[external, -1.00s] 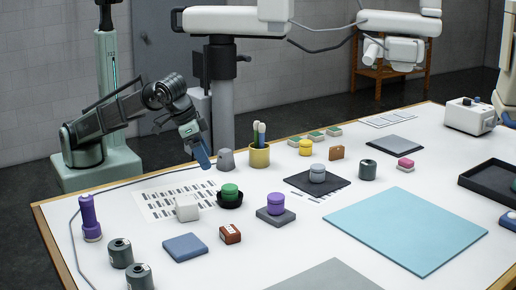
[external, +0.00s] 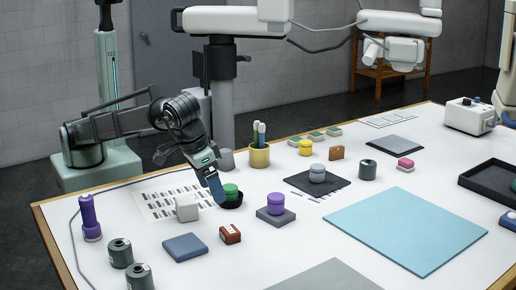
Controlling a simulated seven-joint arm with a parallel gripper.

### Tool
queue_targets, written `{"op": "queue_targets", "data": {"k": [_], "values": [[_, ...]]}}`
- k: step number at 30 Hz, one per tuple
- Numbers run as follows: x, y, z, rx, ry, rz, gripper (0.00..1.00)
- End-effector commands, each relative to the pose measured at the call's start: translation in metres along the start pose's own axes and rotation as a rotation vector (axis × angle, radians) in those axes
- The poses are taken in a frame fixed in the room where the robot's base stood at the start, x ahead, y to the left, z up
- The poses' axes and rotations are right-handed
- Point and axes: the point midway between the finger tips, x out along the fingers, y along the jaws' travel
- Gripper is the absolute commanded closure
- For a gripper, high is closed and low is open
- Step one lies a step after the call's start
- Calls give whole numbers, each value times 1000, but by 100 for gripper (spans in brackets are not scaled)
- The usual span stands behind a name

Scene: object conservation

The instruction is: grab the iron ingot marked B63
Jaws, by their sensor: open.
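A small rust-brown block (external: 230,234) with a pale label lies near the front middle of the table; the label is too small to read. A plainer brown block (external: 336,153) stands farther back, right of the yellow cup. I cannot tell for certain which object bears B63. My gripper (external: 217,197) is open and points down, just left of the green object (external: 231,190) in a black bowl. It is above and behind the rust-brown block, apart from it, and partly covers the bowl.
A purple cylinder (external: 276,201) sits on a grey block to the right. A blue-grey slab (external: 185,246) lies in front. Dark canisters (external: 120,252) stand front left. A blue mat (external: 405,230) is bare.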

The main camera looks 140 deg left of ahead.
Motion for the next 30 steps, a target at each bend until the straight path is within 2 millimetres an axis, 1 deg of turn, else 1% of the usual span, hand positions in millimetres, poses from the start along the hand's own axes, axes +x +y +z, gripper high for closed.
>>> {"op": "queue_targets", "data": {"k": [4, 7, 16, 19, 26, 30], "values": [[10, -1, 0, -5, 0, -1, 17], [22, -1, 0, -5, 0, -1, 17], [73, -1, 0, -3, 0, -2, 17], [82, 0, 0, -3, 0, 0, 17], [93, 0, 0, -3, 0, 0, 17], [110, 1, 0, -3, 0, -1, 17]]}}
